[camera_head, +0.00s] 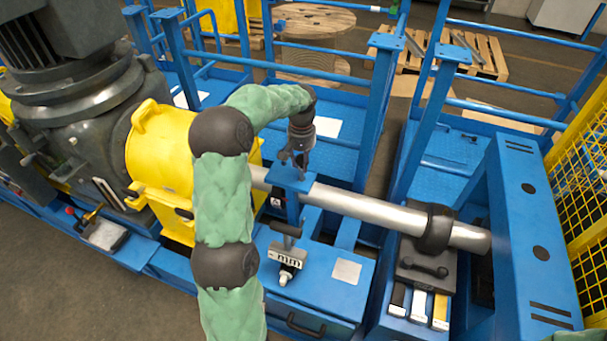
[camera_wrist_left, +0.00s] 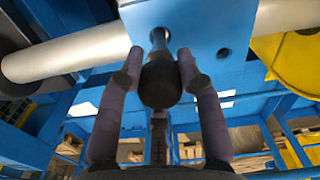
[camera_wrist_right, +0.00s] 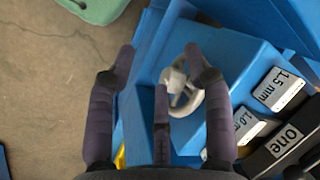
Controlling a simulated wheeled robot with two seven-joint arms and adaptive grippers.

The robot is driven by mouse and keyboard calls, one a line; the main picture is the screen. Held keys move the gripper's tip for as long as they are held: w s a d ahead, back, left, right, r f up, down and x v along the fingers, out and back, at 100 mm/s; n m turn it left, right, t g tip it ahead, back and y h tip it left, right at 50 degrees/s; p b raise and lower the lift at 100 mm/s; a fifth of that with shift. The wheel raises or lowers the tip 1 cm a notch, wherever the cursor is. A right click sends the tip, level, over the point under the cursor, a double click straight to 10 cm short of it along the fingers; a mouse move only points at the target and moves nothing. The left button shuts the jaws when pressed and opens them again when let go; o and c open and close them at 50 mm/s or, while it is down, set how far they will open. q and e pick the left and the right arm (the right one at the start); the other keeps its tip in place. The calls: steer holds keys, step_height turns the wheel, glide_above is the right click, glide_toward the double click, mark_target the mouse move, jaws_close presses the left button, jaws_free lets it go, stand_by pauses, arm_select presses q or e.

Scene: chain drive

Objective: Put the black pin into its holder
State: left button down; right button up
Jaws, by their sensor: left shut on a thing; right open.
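The black pin (camera_wrist_left: 160,84) has a dark rounded end and a metal shank. My left gripper (camera_wrist_left: 162,66) is shut on its dark end. In the left wrist view the shank meets one hole of a blue plate (camera_wrist_left: 196,25), apparently the holder; how deep it sits is unclear. A second hole in the plate is empty. In the head view my left gripper (camera_head: 298,155) is above the blue plate (camera_head: 291,181) by the silver shaft; fingers and pin are hard to separate there. My right gripper (camera_wrist_right: 163,65) is open, with a white knob (camera_wrist_right: 178,92) beyond its fingers.
The silver shaft (camera_head: 345,202) runs past the plate to a blue frame (camera_head: 525,215). A T-handled tool (camera_head: 287,250) stands on the blue bench. Labelled boxes (camera_head: 418,307) stand right of it. A yellow housing (camera_head: 160,150) is close left of my left arm.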

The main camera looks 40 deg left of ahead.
arm_select(q)
steer(key=shift+f+b, duration=0.55)
steer(key=shift+f, duration=1.75)
steer(key=shift+f, duration=0.15)
steer(key=c, duration=0.8)
jaws_free()
step_height(320, 180, up, 12)
steer(key=p, duration=0.3)
